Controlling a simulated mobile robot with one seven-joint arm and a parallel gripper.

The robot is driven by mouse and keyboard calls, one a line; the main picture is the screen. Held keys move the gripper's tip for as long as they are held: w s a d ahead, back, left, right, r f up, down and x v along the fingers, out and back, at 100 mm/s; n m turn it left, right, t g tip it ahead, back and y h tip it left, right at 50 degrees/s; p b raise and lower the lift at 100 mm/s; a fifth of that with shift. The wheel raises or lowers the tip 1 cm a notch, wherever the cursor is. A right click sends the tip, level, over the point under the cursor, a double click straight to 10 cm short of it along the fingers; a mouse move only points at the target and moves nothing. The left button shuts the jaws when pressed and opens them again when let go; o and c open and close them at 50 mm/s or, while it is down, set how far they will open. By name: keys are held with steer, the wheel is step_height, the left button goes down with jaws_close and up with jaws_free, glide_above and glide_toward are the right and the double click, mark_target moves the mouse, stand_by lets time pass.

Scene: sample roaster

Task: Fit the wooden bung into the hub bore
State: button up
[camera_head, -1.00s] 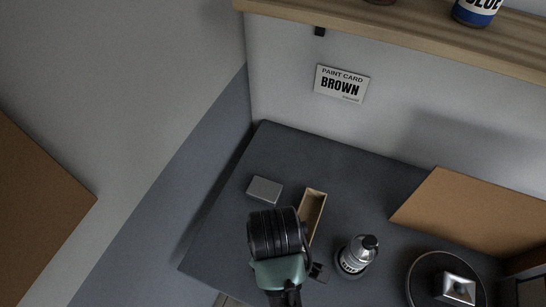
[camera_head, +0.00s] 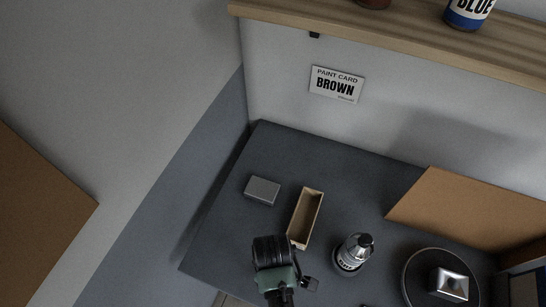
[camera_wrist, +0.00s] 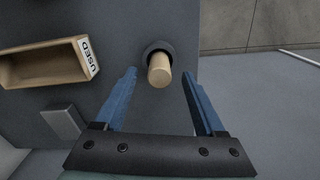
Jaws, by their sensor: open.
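The wooden bung (camera_wrist: 160,68) is a pale round peg in the wrist view. It stands up from a dark round ring (camera_wrist: 148,48) on the dark worktop; I cannot tell how deep it sits or whether this ring is the hub. My gripper (camera_wrist: 158,74) is open, with a blue finger on each side of the bung in the picture and clear gaps on both sides. In the head view my arm's wrist (camera_head: 272,262) is over the near part of the worktop. The bung and the fingertips are hidden there. I cannot identify the hub bore for sure.
An open wooden box (camera_head: 304,218) labelled USED lies beside a grey block (camera_head: 262,191). To the right stand a metallic bottle (camera_head: 352,254) and a dark round plate (camera_head: 411,281) bearing a silver square piece (camera_head: 451,284). A brown board (camera_head: 460,208) leans behind.

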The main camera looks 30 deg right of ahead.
steer(key=shift+f, duration=0.85)
jaws_close()
